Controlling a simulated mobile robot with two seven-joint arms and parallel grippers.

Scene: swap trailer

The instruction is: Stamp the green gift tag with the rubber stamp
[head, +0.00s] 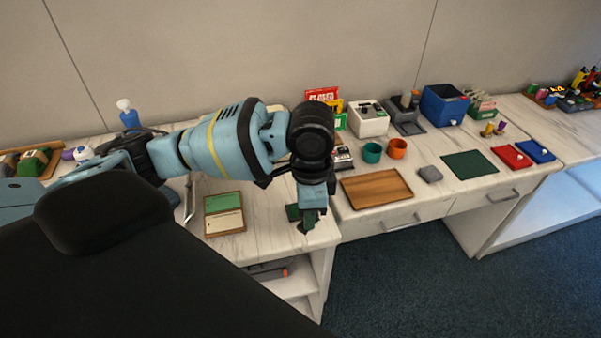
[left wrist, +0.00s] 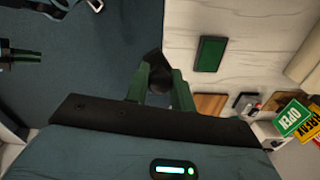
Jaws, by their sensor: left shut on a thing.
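My left gripper (head: 309,218) is over the front right corner of the left desk section. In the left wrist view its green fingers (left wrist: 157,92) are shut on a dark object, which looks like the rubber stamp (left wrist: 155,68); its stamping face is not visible. A dark green pad (left wrist: 211,53) lies on the white top beside the fingers, apart from the held object; it shows partly behind the gripper in the head view (head: 292,212). The green gift tag (head: 222,201) appears to lie in a wooden tray (head: 207,232), above a cream card, left of the gripper.
A wooden board (head: 375,188), grey block (head: 430,174), green mat (head: 469,164), red pad (head: 511,157) and blue pad (head: 536,151) lie to the right. Cups, signs and boxes stand behind. The desk's front edge drops to open floor beside the gripper.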

